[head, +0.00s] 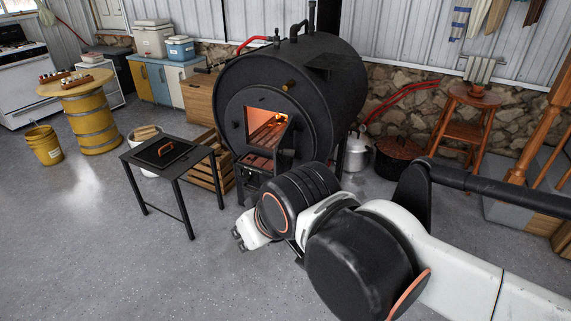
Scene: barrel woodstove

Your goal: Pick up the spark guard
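A flat black square panel with a copper-coloured handle, which looks like the spark guard (149,159), lies on a small black metal table (204,152) left of the stove. The barrel woodstove (326,92) is large and black, and its front opening shows a fire inside. My arm reaches in from the right. My gripper (239,239) shows only in part at the arm's end, low in front of the stove. It is to the right of the small table and apart from the panel. Its fingers are too small and hidden to read, and I see nothing held.
A wooden crate (208,170) stands between the small table and the stove. A white bucket with firewood (147,134) is behind the table, and a yellow bucket (44,145) is further left. The grey floor (90,255) in front is clear.

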